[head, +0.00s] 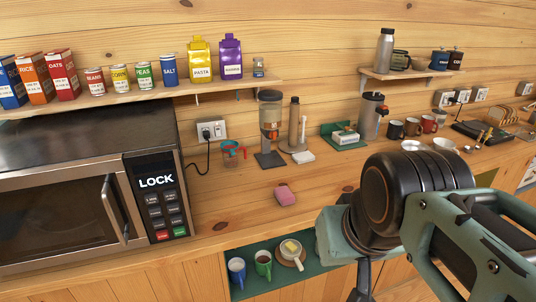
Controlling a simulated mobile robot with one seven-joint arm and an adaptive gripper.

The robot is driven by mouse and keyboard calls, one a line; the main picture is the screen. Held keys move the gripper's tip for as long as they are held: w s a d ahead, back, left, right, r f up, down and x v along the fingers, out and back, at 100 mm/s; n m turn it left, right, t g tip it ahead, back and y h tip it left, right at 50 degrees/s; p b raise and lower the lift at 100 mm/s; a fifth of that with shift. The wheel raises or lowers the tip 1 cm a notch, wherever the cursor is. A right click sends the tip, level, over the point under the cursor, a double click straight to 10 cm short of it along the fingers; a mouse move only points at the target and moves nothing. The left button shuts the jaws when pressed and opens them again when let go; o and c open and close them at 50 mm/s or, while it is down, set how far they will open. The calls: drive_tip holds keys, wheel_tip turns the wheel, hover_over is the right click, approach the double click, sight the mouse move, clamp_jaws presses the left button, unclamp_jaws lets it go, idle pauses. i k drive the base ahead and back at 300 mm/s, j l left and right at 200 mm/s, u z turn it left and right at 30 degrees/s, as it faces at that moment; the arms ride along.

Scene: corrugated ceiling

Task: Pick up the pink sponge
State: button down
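The pink sponge (285,194) is a small block lying on the wooden counter (230,203), right of the microwave and near the counter's front edge. My arm fills the lower right of the head view, to the right of the sponge and apart from it. At the bottom, a dark part that looks like my gripper (361,286) hangs in front of the cabinet, below the sponge in the picture. Most of it is cut off or hidden, so its fingers cannot be made out. Nothing covers the sponge.
A microwave (75,205) stands left of the sponge. An open shelf below holds mugs (263,263) and a bowl (291,252). Counter around the sponge is clear.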

sight(286, 197)
drive_tip(key=u, duration=1.35)
drive_tip(key=z, duration=1.35)
drive_tip(key=i+l+u, duration=0.65)
drive_tip(key=l, duration=0.35)
drive_tip(key=i+l+u, duration=0.25)
drive_tip(key=l+u, duration=0.2)
drive_tip(key=l, duration=0.2)
drive_tip(key=k+l+u, duration=0.2)
drive_tip(key=l, duration=0.25)
drive_tip(key=i, duration=0.05)
